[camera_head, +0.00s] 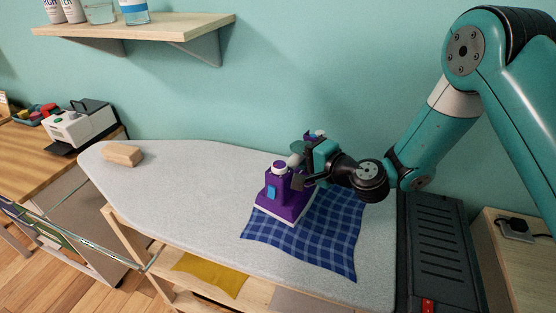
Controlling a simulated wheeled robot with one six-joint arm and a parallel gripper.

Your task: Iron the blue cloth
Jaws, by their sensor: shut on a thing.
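A blue checked cloth (312,243) lies flat on the grey ironing board (190,190), towards its right half. A purple iron (284,200) with a pale soleplate rests on the left part of the cloth, or just above it; I cannot tell which. My gripper (300,178) reaches in from the right and is shut on the iron at its upper part. The gripper and the iron hide the far left part of the cloth.
A wooden block (122,155) lies at the board's left end. A dark ribbed stand (435,255) adjoins the board's right end. A shelf (140,30) with bottles hangs above. A yellow cloth (210,274) lies below the board. The board's middle left is clear.

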